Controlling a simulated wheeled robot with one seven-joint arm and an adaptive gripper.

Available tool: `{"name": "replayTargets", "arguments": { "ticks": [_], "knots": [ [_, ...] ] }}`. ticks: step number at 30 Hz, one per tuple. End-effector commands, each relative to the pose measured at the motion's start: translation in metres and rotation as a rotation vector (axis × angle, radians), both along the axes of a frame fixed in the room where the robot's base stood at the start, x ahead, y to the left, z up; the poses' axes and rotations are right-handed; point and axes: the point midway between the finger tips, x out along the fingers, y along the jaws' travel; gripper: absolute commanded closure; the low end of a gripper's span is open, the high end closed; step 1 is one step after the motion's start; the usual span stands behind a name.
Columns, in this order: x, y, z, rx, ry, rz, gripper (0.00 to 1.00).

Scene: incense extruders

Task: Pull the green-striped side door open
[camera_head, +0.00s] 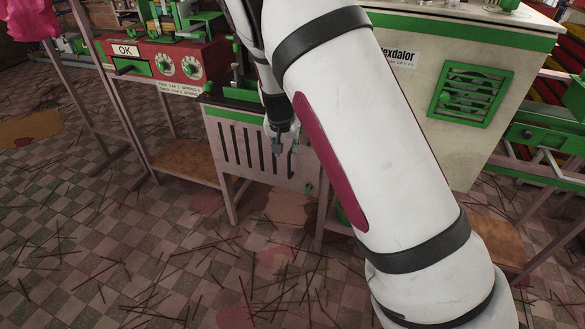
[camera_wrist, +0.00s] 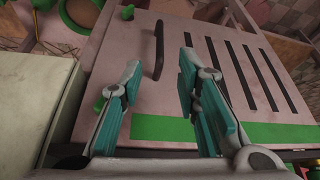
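The side door (camera_head: 218,143) is a pale pinkish panel with dark vertical slots and a green stripe along its top, below the red machine. It looks closed. In the wrist view the door (camera_wrist: 208,102) fills the middle, with its green stripe (camera_wrist: 240,133) near the bottom. Its dark upright handle (camera_wrist: 158,48) appears in the gap between my fingertips, with no contact visible. My gripper (camera_head: 279,146) is in front of the door's right part in the head view. The wrist view shows my gripper (camera_wrist: 158,64) open and empty, its teal-padded fingers apart.
A red control box (camera_head: 180,66) with dials and an OK sign stands at the upper left. A pale cabinet with a green vent (camera_head: 471,94) stands to the right. Table legs flank the door. The tiled floor (camera_head: 120,240) in front is open, with scattered thin sticks.

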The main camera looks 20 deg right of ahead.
Motion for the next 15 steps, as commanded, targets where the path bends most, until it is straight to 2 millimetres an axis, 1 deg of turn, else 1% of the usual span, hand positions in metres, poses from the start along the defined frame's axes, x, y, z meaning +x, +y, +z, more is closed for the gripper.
{"name": "replayTargets", "arguments": {
  "ticks": [15],
  "knots": [
    [0.032, -0.016, -0.089, 0.000, 0.002, -0.001, 0.70]
  ]
}}
